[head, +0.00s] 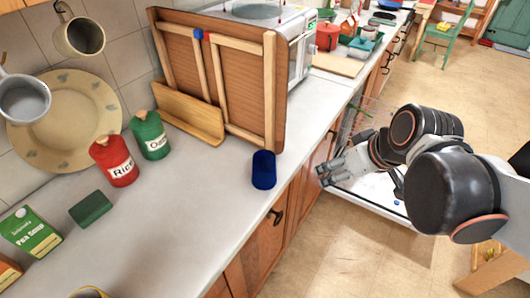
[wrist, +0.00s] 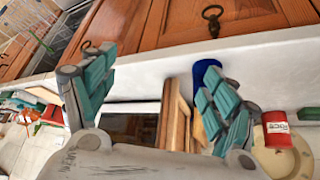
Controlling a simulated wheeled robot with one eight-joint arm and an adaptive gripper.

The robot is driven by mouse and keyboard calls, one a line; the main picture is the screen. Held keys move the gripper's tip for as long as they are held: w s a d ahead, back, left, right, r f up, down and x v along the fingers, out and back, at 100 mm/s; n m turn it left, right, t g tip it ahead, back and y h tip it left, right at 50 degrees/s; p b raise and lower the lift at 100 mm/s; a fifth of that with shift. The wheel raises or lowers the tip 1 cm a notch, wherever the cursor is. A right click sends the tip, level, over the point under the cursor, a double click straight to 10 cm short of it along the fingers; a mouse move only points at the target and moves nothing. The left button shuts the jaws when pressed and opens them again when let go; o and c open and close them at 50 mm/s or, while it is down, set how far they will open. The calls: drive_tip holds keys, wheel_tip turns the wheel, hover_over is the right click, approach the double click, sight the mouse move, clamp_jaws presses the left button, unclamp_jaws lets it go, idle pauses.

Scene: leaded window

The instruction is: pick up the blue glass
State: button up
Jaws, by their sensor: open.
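The blue glass (head: 264,171) stands upright on the pale counter (head: 190,200), close to its front edge and beside the wooden folding rack. My gripper (head: 325,170) is to the right of the glass, out past the counter edge, apart from it. In the wrist view my gripper (wrist: 158,66) is open, with its teal-padded fingers spread and nothing between them. The blue glass (wrist: 206,72) shows there beyond the right finger, which hides part of it.
The wooden rack (head: 240,85) stands right behind the glass. A red canister (head: 113,162), a green canister (head: 150,136) and a green sponge (head: 91,208) are farther left. Cabinet doors (head: 260,245) with handles lie below the counter edge. The counter left of the glass is clear.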

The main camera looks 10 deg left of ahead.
sight(271, 163)
drive_tip(key=w+a+n+g+y+p, duration=0.1)
drive_tip(key=w+a+n+p, duration=0.15)
drive_tip(key=a, duration=0.35)
drive_tip(key=w+a+n+g+y+p, duration=0.1)
drive_tip(key=w+a+n+y+p, duration=0.1)
drive_tip(key=a+n+p, duration=0.3)
drive_tip(key=shift+m+g, duration=0.35)
drive_tip(key=shift+g, duration=0.05)
drive_tip(key=b+x, duration=0.2)
drive_tip(key=x, duration=0.1)
drive_tip(key=b+x, duration=0.2)
drive_tip(key=x, duration=0.1)
drive_tip(key=a+b+x, duration=0.1)
drive_tip(key=b+x, duration=0.1)
drive_tip(key=x, duration=0.2)
drive_tip(key=shift+s+a+r, duration=0.1)
drive_tip(key=shift+s, duration=0.25)
drive_tip(key=shift+a+f+b, duration=0.4)
drive_tip(key=shift+a+b, duration=0.1)
drive_tip(key=shift+a, duration=0.05)
drive_tip(key=b+x, duration=0.1)
drive_tip(key=x, duration=0.1)
drive_tip(key=b+x, duration=0.1)
drive_tip(key=x, duration=0.1)
drive_tip(key=shift+a+r, duration=0.15)
drive_tip(key=shift+a, duration=0.25)
drive_tip(key=shift+r, duration=0.1)
drive_tip(key=shift+c, duration=0.6)
drive_tip(key=c, duration=1.3)
